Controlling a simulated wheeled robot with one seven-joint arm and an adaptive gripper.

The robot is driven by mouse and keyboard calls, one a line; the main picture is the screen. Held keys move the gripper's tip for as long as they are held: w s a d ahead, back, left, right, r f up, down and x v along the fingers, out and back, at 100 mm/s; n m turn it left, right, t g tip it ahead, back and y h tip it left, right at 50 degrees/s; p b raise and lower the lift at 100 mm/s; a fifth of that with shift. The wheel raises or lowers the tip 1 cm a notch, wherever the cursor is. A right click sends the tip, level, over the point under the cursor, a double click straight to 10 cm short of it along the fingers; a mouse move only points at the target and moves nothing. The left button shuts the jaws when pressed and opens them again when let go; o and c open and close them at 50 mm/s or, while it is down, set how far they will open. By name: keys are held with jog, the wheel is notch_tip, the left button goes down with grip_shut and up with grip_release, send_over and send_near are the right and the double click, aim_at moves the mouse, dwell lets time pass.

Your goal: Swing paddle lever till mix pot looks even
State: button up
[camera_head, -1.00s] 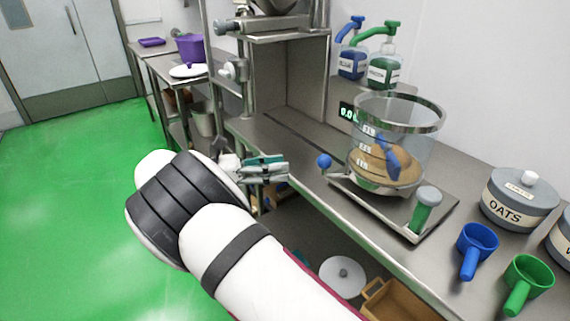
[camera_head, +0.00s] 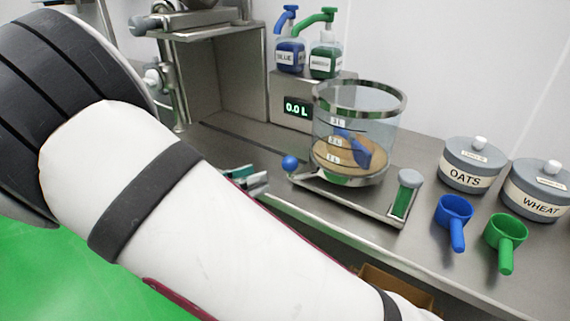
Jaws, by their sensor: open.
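The mix pot (camera_head: 387,118) is a clear cylinder with a metal rim and litre marks, on a metal base at the bench edge. Tan and darker brown contents (camera_head: 350,157) lie uneven in its bottom. A blue paddle (camera_head: 357,149) stands tilted inside. The paddle lever's blue ball knob (camera_head: 290,163) sticks out at the base's left front. My gripper (camera_head: 260,181), with teal fingers, is open and empty, left of the knob and a little below it, apart from it. My arm hides its rear part.
Grey OATS (camera_head: 472,165) and WHEAT (camera_head: 541,190) jars, a blue scoop (camera_head: 455,221) and a green scoop (camera_head: 505,241) are right. Blue (camera_head: 290,55) and green (camera_head: 326,60) pump bottles stand behind.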

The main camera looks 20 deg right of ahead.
aim_at(291, 163)
jog(key=d, duration=0.3)
jog(key=w+d, duration=0.1)
jog(key=d, duration=0.2)
jog(key=w+d+b, duration=0.1)
jog(key=d, duration=0.3)
grip_shut()
